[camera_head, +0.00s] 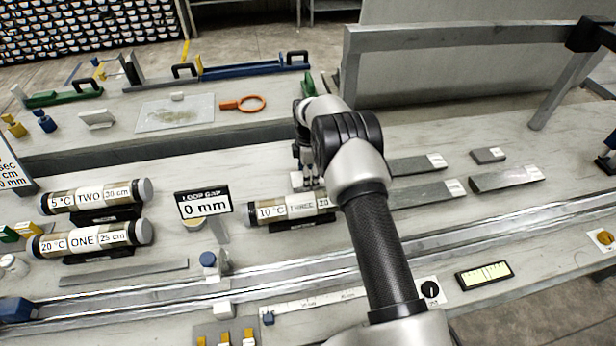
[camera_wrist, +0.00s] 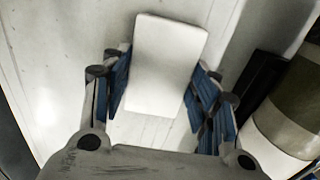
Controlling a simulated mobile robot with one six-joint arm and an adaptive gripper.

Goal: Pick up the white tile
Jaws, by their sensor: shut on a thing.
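The white tile (camera_wrist: 165,62) is a plain rounded-edge block in the wrist view, between the two blue-padded fingers of my gripper (camera_wrist: 158,95). My gripper is shut on it, with a pad against each side. In the head view my gripper (camera_head: 308,184) points down just behind the core tube labelled THREE (camera_head: 268,212). The white tile (camera_head: 297,179) shows there only as a small pale patch at the fingers, partly hidden by them. I cannot tell whether it touches the bench.
Tube THREE lies on a dark cradle close to my gripper; it also shows in the wrist view (camera_wrist: 275,125). Tubes TWO (camera_head: 67,201) and ONE (camera_head: 66,242) lie to the left. A "0 mm" sign (camera_head: 204,204) stands between. Flat grey bars (camera_head: 425,192) lie to the right.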

